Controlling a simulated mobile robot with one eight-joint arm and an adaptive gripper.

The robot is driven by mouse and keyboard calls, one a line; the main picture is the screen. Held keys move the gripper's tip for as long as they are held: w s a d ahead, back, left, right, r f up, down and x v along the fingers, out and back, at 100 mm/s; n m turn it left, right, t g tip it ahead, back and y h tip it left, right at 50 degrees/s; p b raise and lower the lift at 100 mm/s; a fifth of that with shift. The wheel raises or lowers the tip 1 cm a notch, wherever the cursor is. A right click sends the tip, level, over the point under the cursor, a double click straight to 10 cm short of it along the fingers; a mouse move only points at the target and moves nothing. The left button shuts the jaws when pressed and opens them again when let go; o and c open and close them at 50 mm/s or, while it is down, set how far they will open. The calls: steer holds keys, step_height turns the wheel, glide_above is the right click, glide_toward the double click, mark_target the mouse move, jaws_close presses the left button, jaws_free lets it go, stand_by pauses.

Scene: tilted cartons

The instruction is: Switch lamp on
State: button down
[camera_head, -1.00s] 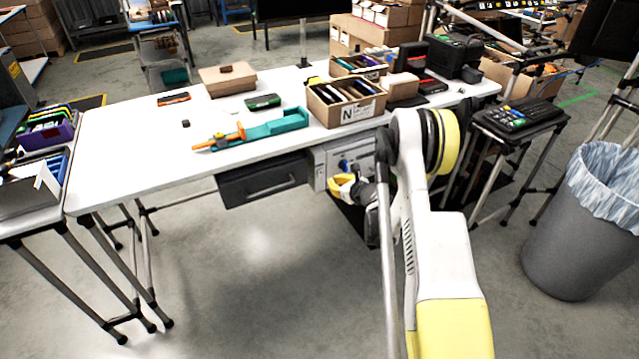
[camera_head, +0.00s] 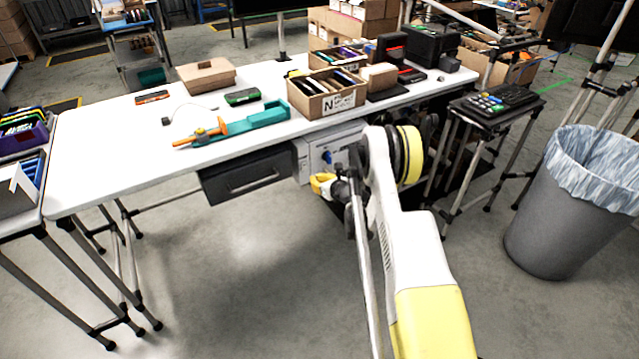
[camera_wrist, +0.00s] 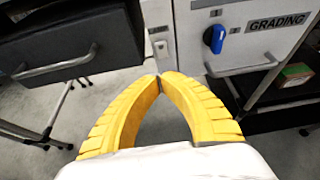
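No lamp is plainly recognisable in either view. A pale cabinet (camera_head: 313,157) hangs under the white table, with a blue knob that shows clearly in the wrist view (camera_wrist: 214,38). A small pale switch-like part (camera_wrist: 161,48) sits on the cabinet's left edge strip. My gripper (camera_wrist: 160,77) has two yellow fingers with their tips together and nothing visible between them. In the wrist view the tips appear just below the small part and left of the knob; contact cannot be told. In the head view my gripper (camera_head: 322,184) is in front of the cabinet.
A dark drawer (camera_head: 248,176) with a bar handle is left of the cabinet. A metal handle (camera_wrist: 245,69) lies below the knob. The white table (camera_head: 110,150) carries a carton (camera_head: 325,97) and a teal holder (camera_head: 262,115). A grey bin (camera_head: 550,220) stands right.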

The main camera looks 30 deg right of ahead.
mark_target(303, 168)
steer(key=b+x, duration=0.1)
steer(key=x, duration=0.1)
steer(key=b+x, duration=0.1)
steer(key=x, duration=0.2)
steer(key=r+b+x, duration=0.1)
steer(key=x, duration=0.1)
steer(key=shift+w, duration=0.45)
steer(key=shift+w+r, duration=0.15)
steer(key=shift+w, duration=0.45)
